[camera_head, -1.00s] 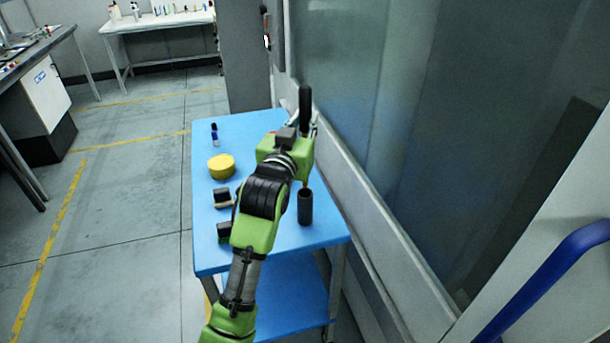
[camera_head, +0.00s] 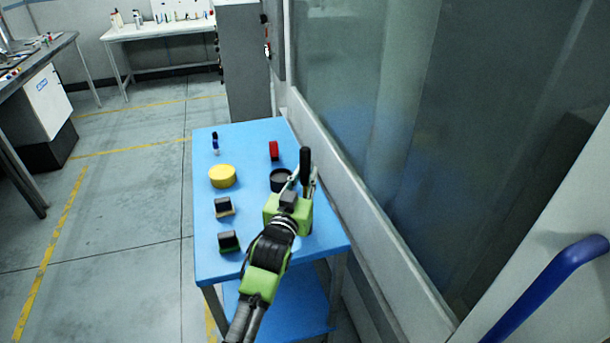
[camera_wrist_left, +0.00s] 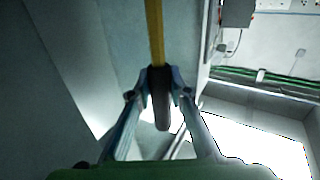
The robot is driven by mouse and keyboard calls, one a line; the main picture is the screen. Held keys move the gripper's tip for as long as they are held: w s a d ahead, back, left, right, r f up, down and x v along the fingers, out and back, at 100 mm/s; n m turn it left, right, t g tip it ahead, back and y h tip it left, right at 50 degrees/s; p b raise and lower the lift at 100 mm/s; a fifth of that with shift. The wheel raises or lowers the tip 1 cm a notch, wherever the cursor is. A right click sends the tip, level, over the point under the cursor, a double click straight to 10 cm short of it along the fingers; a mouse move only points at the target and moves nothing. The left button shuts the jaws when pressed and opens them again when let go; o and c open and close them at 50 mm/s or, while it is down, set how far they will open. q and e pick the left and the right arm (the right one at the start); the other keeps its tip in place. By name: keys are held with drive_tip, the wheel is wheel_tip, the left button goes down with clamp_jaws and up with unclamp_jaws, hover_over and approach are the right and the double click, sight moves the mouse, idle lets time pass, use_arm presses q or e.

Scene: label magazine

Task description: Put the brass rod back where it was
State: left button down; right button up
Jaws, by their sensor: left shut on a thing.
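The brass rod (camera_wrist_left: 154,30) shows in the left wrist view as a yellow shaft running from the fingers out of the top of the picture. Its black handle (camera_head: 305,160) stands roughly upright above the fingers in the head view. My left gripper (camera_head: 305,186) is shut on that handle, over the right side of the blue table; its fingers also show in the left wrist view (camera_wrist_left: 160,82). The rod's shaft and far end are hidden in the head view behind my gripper. The upright black tube seen earlier is hidden too, so I cannot tell whether the rod is in it. My right gripper is out of view.
The blue table (camera_head: 252,205) carries a dark round thing (camera_head: 280,181), a red block (camera_head: 273,150), a yellow disc (camera_head: 222,176), a blue bottle-like thing (camera_head: 215,144) and two dark blocks (camera_head: 223,207) (camera_head: 229,242). A glass wall (camera_head: 360,120) borders its right side.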

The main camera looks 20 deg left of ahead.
use_arm(q)
drive_tip(key=c, duration=1.9)
unclamp_jaws()
drive_tip(key=shift+f, duration=0.1)
drive_tip(key=shift+r, duration=0.2)
drive_tip(key=shift+s+f, duration=0.15)
drive_tip(key=shift+s, duration=0.15)
drive_tip(key=shift+s+d+b, duration=0.15)
drive_tip(key=shift+s+b, duration=0.45)
drive_tip(key=shift+s, duration=2.3)
drive_tip(key=shift+s+d+b, duration=0.1)
drive_tip(key=shift+s+b, duration=0.45)
drive_tip(key=shift+s, duration=2.3)
